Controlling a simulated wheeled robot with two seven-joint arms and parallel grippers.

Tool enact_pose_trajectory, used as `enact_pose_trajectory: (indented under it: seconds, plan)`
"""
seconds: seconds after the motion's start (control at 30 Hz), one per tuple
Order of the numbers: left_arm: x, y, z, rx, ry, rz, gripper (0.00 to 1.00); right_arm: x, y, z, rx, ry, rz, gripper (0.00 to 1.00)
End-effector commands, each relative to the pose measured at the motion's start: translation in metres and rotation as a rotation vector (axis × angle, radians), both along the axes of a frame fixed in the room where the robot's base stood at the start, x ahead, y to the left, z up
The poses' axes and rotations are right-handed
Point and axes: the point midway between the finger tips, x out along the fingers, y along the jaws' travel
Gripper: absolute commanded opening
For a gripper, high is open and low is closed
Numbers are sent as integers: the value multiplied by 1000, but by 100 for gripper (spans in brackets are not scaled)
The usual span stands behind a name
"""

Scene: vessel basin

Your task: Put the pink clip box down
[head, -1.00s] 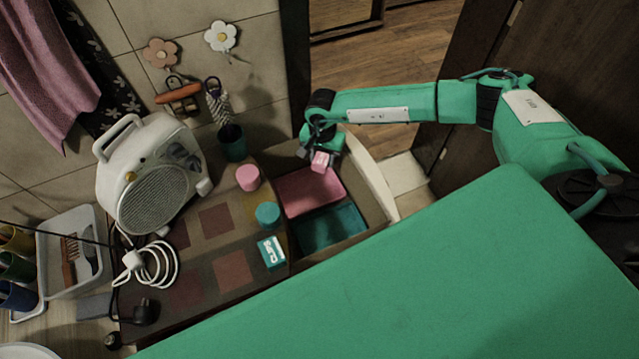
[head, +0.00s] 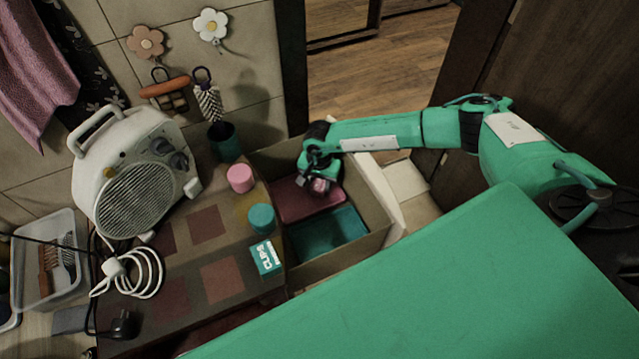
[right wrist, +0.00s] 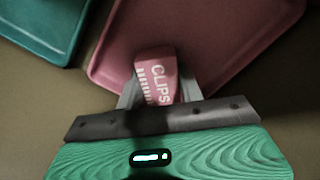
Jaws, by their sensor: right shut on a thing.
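The pink clip box (right wrist: 157,78), marked "CLIPS", is between the fingers of my right gripper (right wrist: 160,92), which is shut on it. In the head view the pink clip box (head: 320,185) shows only partly, below my right gripper (head: 318,180). The gripper is over the open drawer (head: 372,205), at the pink tray (head: 300,205). The pink tray also shows behind the box in the right wrist view (right wrist: 215,30). I cannot tell whether the box touches the tray. My left gripper is not in view.
A teal tray (head: 330,235) lies beside the pink one in the drawer. A teal clip box (head: 265,258), a teal jar (head: 262,218) and a pink jar (head: 240,178) stand on the cabinet top. A white heater (head: 135,185) with a coiled cable is at the left.

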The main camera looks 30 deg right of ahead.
Motion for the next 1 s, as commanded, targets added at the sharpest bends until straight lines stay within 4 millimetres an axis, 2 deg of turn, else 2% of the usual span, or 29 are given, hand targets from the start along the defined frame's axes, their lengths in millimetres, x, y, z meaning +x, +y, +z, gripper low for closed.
enact_pose_trajectory:
  seconds: [0.2,0.23,0.3,0.33,0.6,0.73,1.0]
  plan:
    - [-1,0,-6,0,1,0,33,0,0,-5,0,0,0,15]
    - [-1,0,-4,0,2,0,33,0,0,-3,0,0,0,44]
    - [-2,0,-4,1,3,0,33,0,0,-3,0,0,0,57]
    - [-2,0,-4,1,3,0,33,0,0,-3,0,0,0,59]
    - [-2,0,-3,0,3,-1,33,0,0,-2,0,0,0,59]
    - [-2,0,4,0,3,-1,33,0,0,4,0,0,0,59]
    - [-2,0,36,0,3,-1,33,0,0,56,0,-1,1,59]
